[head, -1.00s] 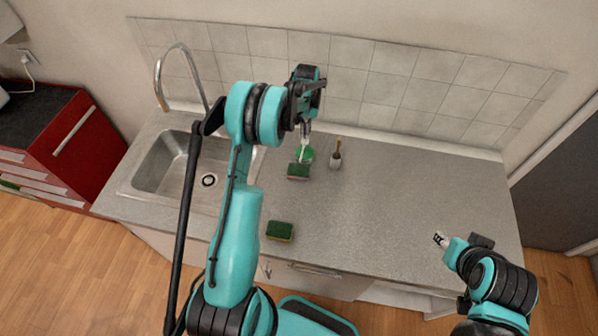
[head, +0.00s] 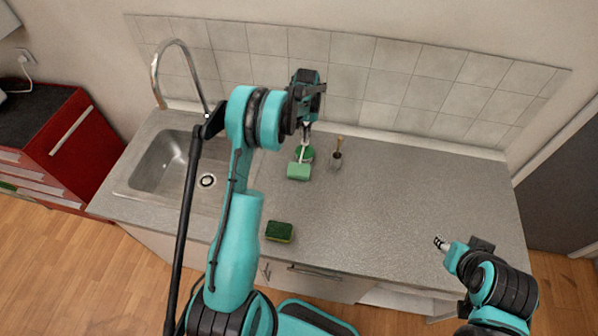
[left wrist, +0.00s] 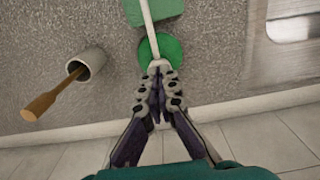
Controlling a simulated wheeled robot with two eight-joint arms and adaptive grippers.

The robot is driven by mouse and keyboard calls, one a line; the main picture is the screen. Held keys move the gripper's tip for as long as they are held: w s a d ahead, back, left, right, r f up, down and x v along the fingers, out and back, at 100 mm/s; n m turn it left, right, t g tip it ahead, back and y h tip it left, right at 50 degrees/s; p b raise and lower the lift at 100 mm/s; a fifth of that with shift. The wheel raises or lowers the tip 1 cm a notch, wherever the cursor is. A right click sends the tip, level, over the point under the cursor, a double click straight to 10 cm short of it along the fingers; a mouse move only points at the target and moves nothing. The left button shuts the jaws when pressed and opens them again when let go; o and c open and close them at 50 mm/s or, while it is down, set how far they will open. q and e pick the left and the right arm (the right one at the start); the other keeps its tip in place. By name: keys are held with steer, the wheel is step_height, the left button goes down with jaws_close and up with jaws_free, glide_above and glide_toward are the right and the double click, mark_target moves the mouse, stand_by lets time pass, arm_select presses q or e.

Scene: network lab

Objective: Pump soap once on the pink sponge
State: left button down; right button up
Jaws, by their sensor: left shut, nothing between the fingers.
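A green soap dispenser (head: 308,154) with a long white spout stands near the back of the counter. It also shows in the left wrist view (left wrist: 172,46). A sponge (head: 298,172), pale green all over now, lies just in front of it under the spout; part of it shows in the left wrist view (left wrist: 152,10). No pink shows on it. My left gripper (head: 304,136) is shut and empty, its tips at the pump head (left wrist: 157,68); I cannot tell how far the pump is pressed. My right gripper (head: 441,243) is over the counter's right front, too small to read.
A second sponge (head: 279,232), dark green with a yellow side, lies near the front edge. A wooden-handled brush in a grey cup (head: 336,161) stands right of the dispenser. The sink (head: 165,165) and tall faucet (head: 157,75) are left. The counter's right half is clear.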

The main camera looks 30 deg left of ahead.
arm_select(q)
steer(key=shift+r+p, duration=0.45)
steer(key=shift+r, duration=1.1)
step_height(320, 180, up, 6)
steer(key=shift+p, duration=1.15)
